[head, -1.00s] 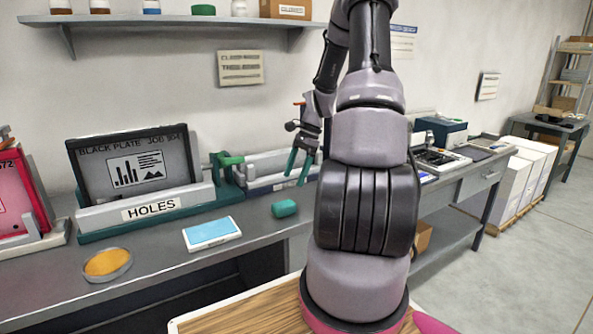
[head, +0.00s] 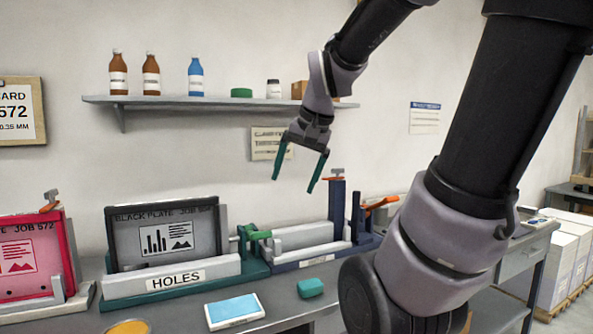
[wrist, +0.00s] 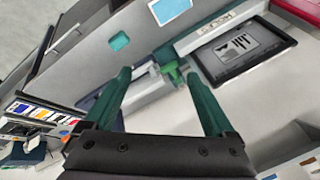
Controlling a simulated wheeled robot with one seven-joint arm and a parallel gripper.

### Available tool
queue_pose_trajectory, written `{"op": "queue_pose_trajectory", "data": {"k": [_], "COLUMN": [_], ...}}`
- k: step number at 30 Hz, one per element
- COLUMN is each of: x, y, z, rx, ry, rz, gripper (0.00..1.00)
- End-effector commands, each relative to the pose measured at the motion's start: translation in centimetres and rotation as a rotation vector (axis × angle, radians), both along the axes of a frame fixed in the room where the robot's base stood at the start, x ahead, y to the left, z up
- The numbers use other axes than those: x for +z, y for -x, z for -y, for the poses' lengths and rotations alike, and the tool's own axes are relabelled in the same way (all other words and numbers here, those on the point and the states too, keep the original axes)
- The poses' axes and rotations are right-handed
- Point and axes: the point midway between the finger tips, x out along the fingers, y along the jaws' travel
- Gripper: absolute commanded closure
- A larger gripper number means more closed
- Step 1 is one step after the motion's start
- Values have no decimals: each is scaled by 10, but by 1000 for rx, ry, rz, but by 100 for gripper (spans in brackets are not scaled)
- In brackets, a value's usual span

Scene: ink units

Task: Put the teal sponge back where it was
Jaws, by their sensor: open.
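The teal sponge (head: 310,287) lies on the grey bench top, right of a white tray with a light blue top (head: 234,309). It also shows in the wrist view (wrist: 120,41), away from my fingers. My gripper (head: 301,184) is open and empty, raised in the air in front of the wall, above the bench and below the shelf. In the wrist view its two green fingers (wrist: 156,90) stand apart with nothing between them.
The HOLES stand (head: 180,279) holds a black plate, with a pink plate (head: 28,254) at its left. A dark blue fixture with an orange handle (head: 382,203) stands at the right. A wall shelf (head: 220,101) carries bottles. An amber dish (head: 128,327) sits at the front edge.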

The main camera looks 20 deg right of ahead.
Motion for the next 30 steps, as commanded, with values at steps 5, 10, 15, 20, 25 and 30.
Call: {"op": "queue_pose_trajectory", "data": {"k": [5, 10, 15, 20, 25, 30], "x": [18, 22, 22, 22, 22, 22], "y": [40, 53, 54, 54, 54, 54], "z": [-16, -21, -21, -21, -21, -21], "rx": [135, 185, 189, 187, 187, 186], "ry": [34, 45, 47, 46, 46, 45], "rz": [126, 170, 172, 172, 172, 172], "gripper": [11, 11, 11, 11, 11, 11]}}
